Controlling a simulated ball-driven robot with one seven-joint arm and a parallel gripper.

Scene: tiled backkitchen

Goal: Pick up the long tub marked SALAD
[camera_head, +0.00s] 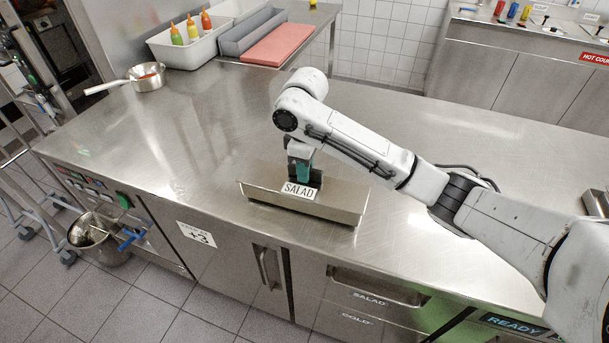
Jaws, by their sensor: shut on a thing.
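The long tub marked SALAD (340,202) is a steel, shallow tub near the front edge of the steel counter. A white SALAD label is on its front side. My gripper (302,180) points down at the tub's front wall, right at the label, and is shut on the tub. The fingertips are partly hidden behind the label and wall. The tub looks level; I cannot tell whether it touches the counter or hangs just above it.
A saucepan (147,77) stands at the counter's back left. A white bin with sauce bottles (188,50), a grey tray (251,32) and a red board (281,45) lie behind. The counter (190,130) is clear left of the tub. A pot (95,236) hangs low at left.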

